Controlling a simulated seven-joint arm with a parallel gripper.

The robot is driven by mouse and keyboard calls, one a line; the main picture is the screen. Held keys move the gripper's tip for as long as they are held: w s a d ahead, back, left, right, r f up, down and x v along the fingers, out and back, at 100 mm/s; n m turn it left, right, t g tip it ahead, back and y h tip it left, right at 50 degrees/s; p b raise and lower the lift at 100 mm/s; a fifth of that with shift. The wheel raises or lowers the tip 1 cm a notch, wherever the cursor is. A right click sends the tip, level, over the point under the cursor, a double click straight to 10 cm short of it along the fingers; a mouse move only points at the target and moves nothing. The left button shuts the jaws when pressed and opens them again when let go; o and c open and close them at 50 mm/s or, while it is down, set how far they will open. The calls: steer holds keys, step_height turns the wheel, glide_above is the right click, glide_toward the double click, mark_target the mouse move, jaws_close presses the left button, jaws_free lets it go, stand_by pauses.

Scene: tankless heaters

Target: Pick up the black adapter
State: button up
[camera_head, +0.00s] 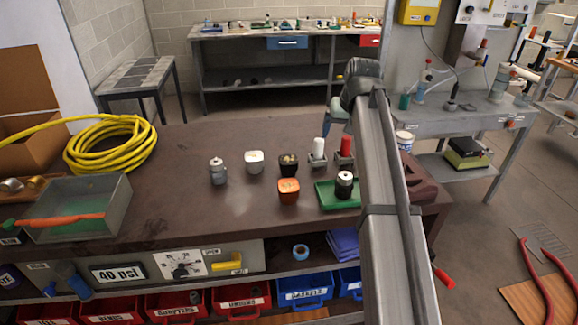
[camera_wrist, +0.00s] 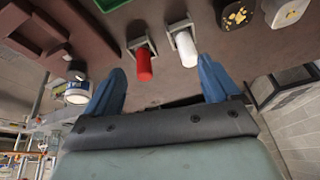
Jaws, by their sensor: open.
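The black adapter (camera_head: 288,164) is a small dark block with a gold-yellow top. It stands on the brown workbench behind an orange block of similar size. In the wrist view it is at the top right (camera_wrist: 238,14), cut off by the frame edge. My gripper (camera_wrist: 161,82) is open and empty, with its two blue fingers spread apart. The adapter lies outside the fingers, beyond the right one in the wrist view. In the head view my gripper (camera_head: 338,112) is right of and behind the adapter, its fingers largely hidden.
Close to the adapter stand white (camera_head: 318,152) and red (camera_head: 345,153) cylinders in grey holders, an orange block (camera_head: 289,190) and a white block (camera_head: 254,162). A grey fitting (camera_head: 217,171) stands left.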

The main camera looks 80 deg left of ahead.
steer(key=n, duration=0.2)
glide_toward(288, 160)
steer(key=x, duration=0.6)
steer(key=shift+w, duration=0.35)
steer(key=shift+s+x, duration=0.15)
steer(key=shift+x, duration=1.2)
steer(key=shift+s+x, duration=0.1)
steer(key=shift+x, duration=1.25)
steer(key=shift+c, duration=0.2)
steer(key=c, duration=1.4)
